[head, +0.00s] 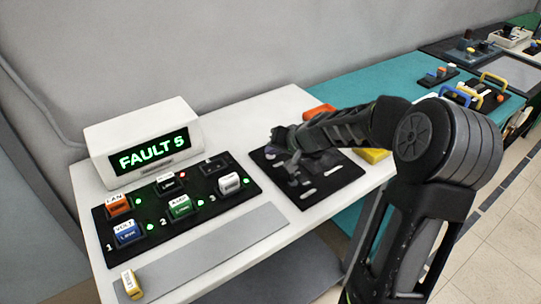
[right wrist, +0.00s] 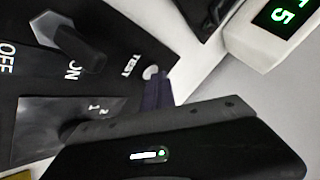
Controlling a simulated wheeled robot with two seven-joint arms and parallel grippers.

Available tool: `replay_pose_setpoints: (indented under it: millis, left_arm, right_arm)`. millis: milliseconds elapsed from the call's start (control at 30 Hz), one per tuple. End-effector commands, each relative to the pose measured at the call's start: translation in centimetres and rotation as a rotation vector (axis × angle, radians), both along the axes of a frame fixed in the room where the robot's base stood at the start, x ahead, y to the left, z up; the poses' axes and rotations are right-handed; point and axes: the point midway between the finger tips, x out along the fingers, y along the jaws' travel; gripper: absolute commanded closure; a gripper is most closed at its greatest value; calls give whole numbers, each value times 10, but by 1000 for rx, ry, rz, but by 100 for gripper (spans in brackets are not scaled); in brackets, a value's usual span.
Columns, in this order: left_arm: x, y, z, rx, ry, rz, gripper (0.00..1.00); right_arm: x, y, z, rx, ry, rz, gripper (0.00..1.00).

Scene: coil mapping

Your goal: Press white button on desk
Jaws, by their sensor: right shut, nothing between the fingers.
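The white button (right wrist: 151,72) shows in the right wrist view, small and round, on a black panel beside the word TEST. In the head view I cannot make it out; my right arm and gripper cover part of that panel (head: 340,190). My right gripper (head: 284,146) is over the panel's far left part, shut and empty. Its dark fingertips (right wrist: 156,92) reach close to the button's lower edge in the right wrist view. I cannot tell whether they touch it. My left gripper is not in view.
The panel also bears a black switch knob (right wrist: 68,40) between OFF and ON. Left on the white desk (head: 262,119) stand a display (head: 152,155) reading FAULT 5 and a black board (head: 150,212) with labelled modules. A yellow block (head: 371,155) lies right of the panel.

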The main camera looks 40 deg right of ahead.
Motion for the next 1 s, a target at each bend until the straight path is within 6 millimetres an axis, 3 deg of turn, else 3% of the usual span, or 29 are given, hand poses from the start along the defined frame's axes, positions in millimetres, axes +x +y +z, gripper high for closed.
replay_pose_setpoints:
  millis: [1000]
  left_arm:
    - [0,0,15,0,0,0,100]
  right_arm:
    - [0,0,21,0,0,0,100]
